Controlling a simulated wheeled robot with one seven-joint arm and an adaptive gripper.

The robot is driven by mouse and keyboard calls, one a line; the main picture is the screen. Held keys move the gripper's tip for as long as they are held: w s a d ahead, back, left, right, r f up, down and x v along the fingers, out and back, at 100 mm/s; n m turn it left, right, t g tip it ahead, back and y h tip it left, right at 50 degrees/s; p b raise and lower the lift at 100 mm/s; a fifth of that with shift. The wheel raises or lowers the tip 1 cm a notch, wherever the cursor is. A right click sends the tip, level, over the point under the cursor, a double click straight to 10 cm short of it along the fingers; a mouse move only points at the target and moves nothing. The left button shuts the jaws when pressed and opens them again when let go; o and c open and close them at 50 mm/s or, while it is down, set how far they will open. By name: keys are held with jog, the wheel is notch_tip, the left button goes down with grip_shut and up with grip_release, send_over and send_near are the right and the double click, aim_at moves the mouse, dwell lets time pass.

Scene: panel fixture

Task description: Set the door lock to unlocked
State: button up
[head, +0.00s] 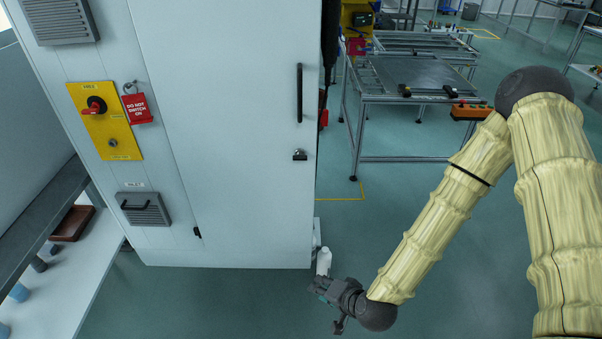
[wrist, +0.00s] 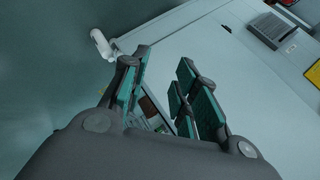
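The large pale cabinet door (head: 235,120) stands shut in the head view. The door lock (head: 299,155) is a small dark and silver fitting near the door's right edge, below the long black handle (head: 299,93). It is too small to tell which way it is set. My gripper (head: 325,304) is low, below the cabinet's bottom right corner and well apart from the lock. In the wrist view my gripper (wrist: 163,75) has its green-padded fingers apart, with nothing held between them. The lock cannot be made out in the wrist view.
A yellow panel (head: 105,120) with a red rotary switch and a red tag (head: 138,108) is left of the door. A white object (head: 323,261) stands near my gripper; it also shows in the wrist view (wrist: 101,43). A metal-framed table (head: 410,80) is behind, right.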

jog(key=w+a+r+m+t+y+b, duration=0.1)
jog(key=w+a+r+m+t+b, duration=0.2)
jog(key=w+r, duration=0.6)
jog(key=m+t+b, duration=0.2)
jog(key=m+t, duration=0.2)
jog(key=t, duration=0.2)
send_near(300, 156)
jog(key=shift+y, duration=0.4)
jog(key=x, duration=0.2)
jog(key=p+x, duration=0.1)
jog(key=x, duration=0.2)
jog(key=p+x, duration=0.1)
jog(key=x, duration=0.1)
jog(key=shift+w+f, duration=0.25)
jog(key=shift+f, duration=0.1)
grip_shut()
